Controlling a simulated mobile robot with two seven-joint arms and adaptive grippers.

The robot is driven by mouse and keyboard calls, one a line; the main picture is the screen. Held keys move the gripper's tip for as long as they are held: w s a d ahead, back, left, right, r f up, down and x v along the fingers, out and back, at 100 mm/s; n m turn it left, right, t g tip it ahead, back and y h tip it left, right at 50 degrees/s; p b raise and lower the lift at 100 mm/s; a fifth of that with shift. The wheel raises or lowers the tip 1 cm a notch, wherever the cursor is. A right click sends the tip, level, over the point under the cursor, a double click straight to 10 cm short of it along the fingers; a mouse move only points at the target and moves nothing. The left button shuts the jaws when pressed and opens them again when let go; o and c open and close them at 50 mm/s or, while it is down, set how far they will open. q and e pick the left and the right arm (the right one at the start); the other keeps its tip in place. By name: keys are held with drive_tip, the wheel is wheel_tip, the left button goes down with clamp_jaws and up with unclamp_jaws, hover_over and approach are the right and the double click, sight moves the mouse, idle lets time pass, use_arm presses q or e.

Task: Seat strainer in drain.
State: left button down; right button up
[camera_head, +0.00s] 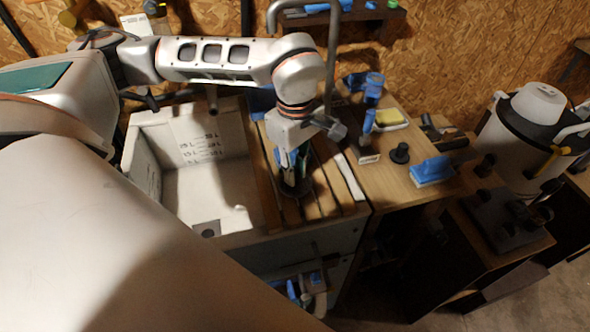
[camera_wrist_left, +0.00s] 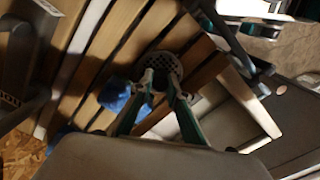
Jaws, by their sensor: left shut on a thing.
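The strainer (camera_head: 291,190) is a dark round piece at the slatted wooden drainboard (camera_head: 325,204), right of the sink. In the left wrist view the strainer (camera_wrist_left: 163,60) shows as a grey disc with small holes, between and just beyond the fingertips. My left gripper (camera_head: 290,178) points down over the slats and is shut on the strainer; its fingers also show in the left wrist view (camera_wrist_left: 160,84). I cannot tell whether the strainer touches the slats. The drain (camera_head: 207,230) is a dark round hole in a grey square at the near end of the pale sink (camera_head: 240,150). My right gripper is not in view.
A tall grey faucet (camera_head: 331,60) stands behind the drainboard. A wooden counter at right holds a blue brush (camera_head: 432,170), a yellow sponge (camera_head: 390,117) and a small black knob-shaped piece (camera_head: 401,154). The sink's inside looks empty. Its raised walls lie between drainboard and drain.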

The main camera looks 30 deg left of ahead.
use_arm(q)
drive_tip(key=shift+r+p, duration=1.4)
drive_tip(key=shift+r, duration=0.6)
drive_tip(key=shift+r+p, duration=0.5)
drive_tip(key=shift+r, duration=0.25)
